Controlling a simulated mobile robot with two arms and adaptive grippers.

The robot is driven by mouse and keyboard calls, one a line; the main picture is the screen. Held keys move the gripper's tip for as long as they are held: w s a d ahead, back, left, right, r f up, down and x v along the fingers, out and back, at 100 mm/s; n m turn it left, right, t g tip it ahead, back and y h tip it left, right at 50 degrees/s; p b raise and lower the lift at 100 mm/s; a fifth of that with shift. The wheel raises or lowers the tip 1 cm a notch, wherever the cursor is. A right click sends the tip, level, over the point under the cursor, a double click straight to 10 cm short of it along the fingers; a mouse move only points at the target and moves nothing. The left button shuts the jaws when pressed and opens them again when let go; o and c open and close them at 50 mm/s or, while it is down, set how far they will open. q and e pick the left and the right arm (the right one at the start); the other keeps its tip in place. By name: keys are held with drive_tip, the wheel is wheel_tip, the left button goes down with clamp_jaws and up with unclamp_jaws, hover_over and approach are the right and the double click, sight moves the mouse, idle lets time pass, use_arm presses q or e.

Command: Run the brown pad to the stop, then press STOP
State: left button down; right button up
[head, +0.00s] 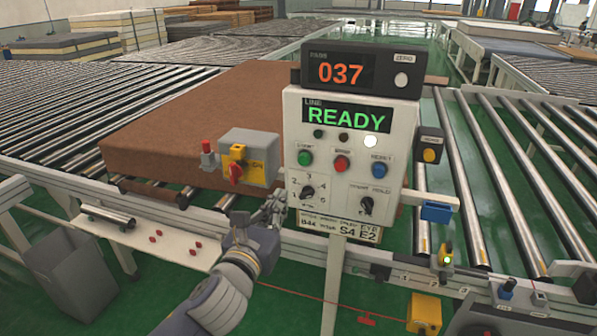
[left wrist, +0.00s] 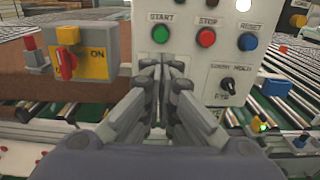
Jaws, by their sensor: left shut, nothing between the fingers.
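The brown pad (head: 190,115) lies flat on the rollers behind and left of the control panel (head: 325,215). The panel display (head: 346,117) reads READY in green. Below it are a green START button (head: 305,158), a red STOP button (head: 341,163) and a blue RESET button (head: 379,170). My left gripper (head: 278,203) is shut and empty, just in front of the panel's lower left. In the left wrist view its fingertips (left wrist: 172,64) appear below and between START (left wrist: 160,33) and STOP (left wrist: 206,38); contact with the panel cannot be told.
A counter box (head: 360,73) showing 037 sits atop the panel. A grey switch box (head: 249,157) with a red knob on a yellow plate, marked ON, stands left of it. A yellow-button box (head: 430,146) is at its right. Bare rollers (head: 500,190) extend right.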

sight(304, 159)
use_arm(q)
drive_tip(key=p+x, duration=0.3)
drive_tip(key=x, duration=1)
drive_tip(key=shift+w+d, duration=0.1)
drive_tip(key=shift+w, duration=0.05)
